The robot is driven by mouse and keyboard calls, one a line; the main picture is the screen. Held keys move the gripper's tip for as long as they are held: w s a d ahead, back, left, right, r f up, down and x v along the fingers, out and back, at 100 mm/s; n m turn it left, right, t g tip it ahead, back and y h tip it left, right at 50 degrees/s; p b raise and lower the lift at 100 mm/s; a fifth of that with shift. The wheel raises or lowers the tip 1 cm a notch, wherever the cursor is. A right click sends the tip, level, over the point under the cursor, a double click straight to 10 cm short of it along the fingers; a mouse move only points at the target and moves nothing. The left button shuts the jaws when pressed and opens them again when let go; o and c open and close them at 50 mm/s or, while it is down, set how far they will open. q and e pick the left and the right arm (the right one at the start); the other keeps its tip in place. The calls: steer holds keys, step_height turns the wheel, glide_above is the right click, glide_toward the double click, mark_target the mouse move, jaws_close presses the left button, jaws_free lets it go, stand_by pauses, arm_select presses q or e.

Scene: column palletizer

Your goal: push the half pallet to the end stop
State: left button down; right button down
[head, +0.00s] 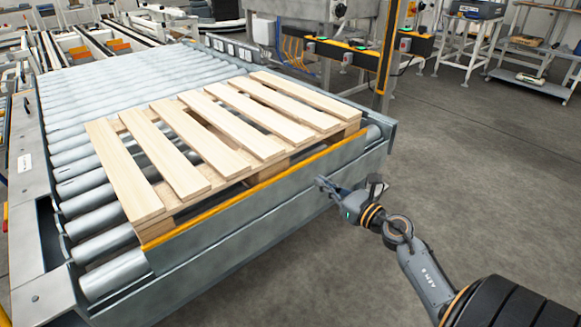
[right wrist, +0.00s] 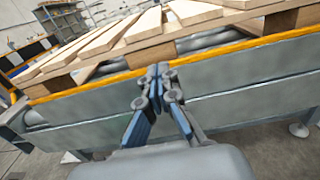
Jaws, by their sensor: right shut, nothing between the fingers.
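The half pallet (head: 215,140), of pale wooden slats on blocks, lies flat on the roller conveyor (head: 95,95) at its near end. Its near side runs along a grey plate with a yellow top edge (head: 245,188), which looks like the end stop. I cannot tell whether pallet and plate touch. The right wrist view also shows the pallet (right wrist: 150,25) behind the yellow-edged plate (right wrist: 225,52). My right gripper (head: 322,183) is shut and empty, outside the conveyor in front of the plate; its closed fingertips (right wrist: 158,72) point at the plate. My left gripper is out of view.
Bare rollers stretch away behind the pallet. A grey side rail (head: 35,190) runs along the left. A yellow post (head: 389,45) and a control box with buttons (head: 340,50) stand beyond the far right corner. The floor (head: 470,150) at the right is clear.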

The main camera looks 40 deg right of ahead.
mark_target(284, 157)
steer(key=w, duration=0.8)
steer(key=w+a, duration=0.1)
steer(key=w, duration=0.3)
arm_select(q)
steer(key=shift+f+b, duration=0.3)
steer(key=shift+b, duration=0.05)
arm_select(e)
steer(key=shift+w, duration=0.65)
